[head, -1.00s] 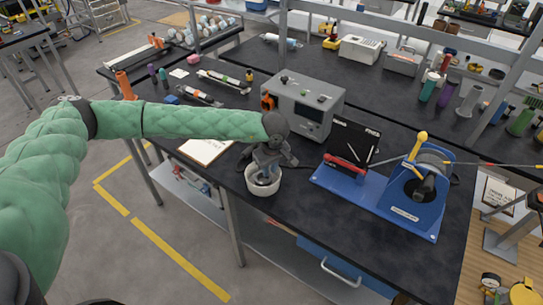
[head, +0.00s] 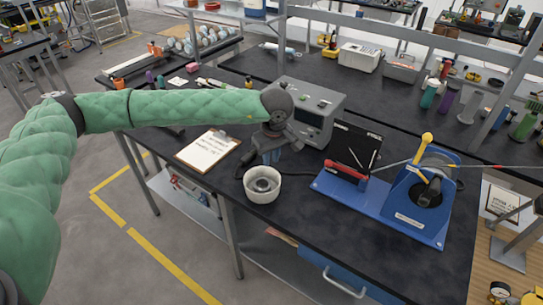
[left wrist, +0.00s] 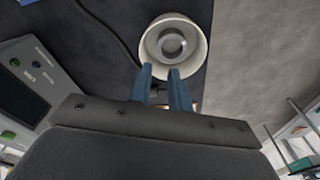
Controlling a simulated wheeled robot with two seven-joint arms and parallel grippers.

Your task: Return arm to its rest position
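My left arm comes in from the left in its green padded sleeve, with its left gripper (head: 268,160) pointing down over the black workbench (head: 300,226). The gripper is behind and above a round white bowl (head: 262,184) that holds a grey metal ring-shaped part (head: 262,185). In the left wrist view, the two blue fingers of the left gripper (left wrist: 160,84) stand apart with nothing between them. The bowl (left wrist: 147,47) with the grey part (left wrist: 173,45) lies just beyond the fingertips. My right gripper is not in view.
A grey instrument box (head: 322,115) stands just behind the left gripper. A clipboard (head: 207,149) lies to its left. A blue-based winch device (head: 385,204) with a black panel stands to the right. The bench's front edge is close to the bowl.

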